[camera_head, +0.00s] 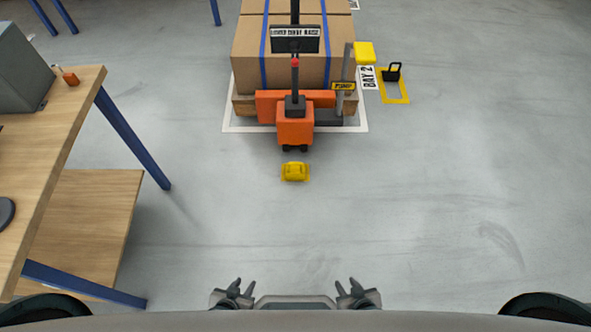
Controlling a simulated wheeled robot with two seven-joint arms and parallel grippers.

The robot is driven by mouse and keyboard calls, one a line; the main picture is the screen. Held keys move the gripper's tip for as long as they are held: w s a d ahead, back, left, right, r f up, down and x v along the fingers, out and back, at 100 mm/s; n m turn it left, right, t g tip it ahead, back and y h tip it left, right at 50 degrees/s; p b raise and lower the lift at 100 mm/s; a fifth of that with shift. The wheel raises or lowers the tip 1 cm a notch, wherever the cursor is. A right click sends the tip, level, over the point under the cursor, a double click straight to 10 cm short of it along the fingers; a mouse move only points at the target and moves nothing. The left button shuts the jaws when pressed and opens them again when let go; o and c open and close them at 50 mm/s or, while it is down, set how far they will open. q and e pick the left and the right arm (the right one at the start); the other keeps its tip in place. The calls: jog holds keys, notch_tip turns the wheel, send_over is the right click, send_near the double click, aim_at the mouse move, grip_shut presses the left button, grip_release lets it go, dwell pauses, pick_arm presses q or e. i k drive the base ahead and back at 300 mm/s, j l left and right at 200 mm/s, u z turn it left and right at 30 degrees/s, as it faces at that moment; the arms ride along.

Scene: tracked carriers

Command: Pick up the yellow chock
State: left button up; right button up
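The yellow chock (295,171) lies on the grey floor ahead of me, just in front of the small wheels of an orange pallet truck. A small gap shows between chock and wheels. My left gripper (238,287) and my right gripper (350,287) are low in the view near my base, well short of the chock. Each shows its fingers spread apart with nothing between them. Nothing covers the chock.
The orange pallet truck (295,124) stands at a pallet with strapped cartons (280,60). A black object (391,72) sits in a yellow floor outline beside the BAY 2 sign (368,77). A wooden workbench (60,130) with blue legs stands left. The floor between me and the chock is clear.

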aim_at(294, 171)
jog(key=i+l, duration=0.3)
jog(key=i, duration=0.15)
jog(key=i+l, duration=0.25)
jog(key=i, duration=0.2)
jog(key=i+l, duration=0.3)
jog(key=i, duration=0.15)
jog(key=j+u, duration=0.05)
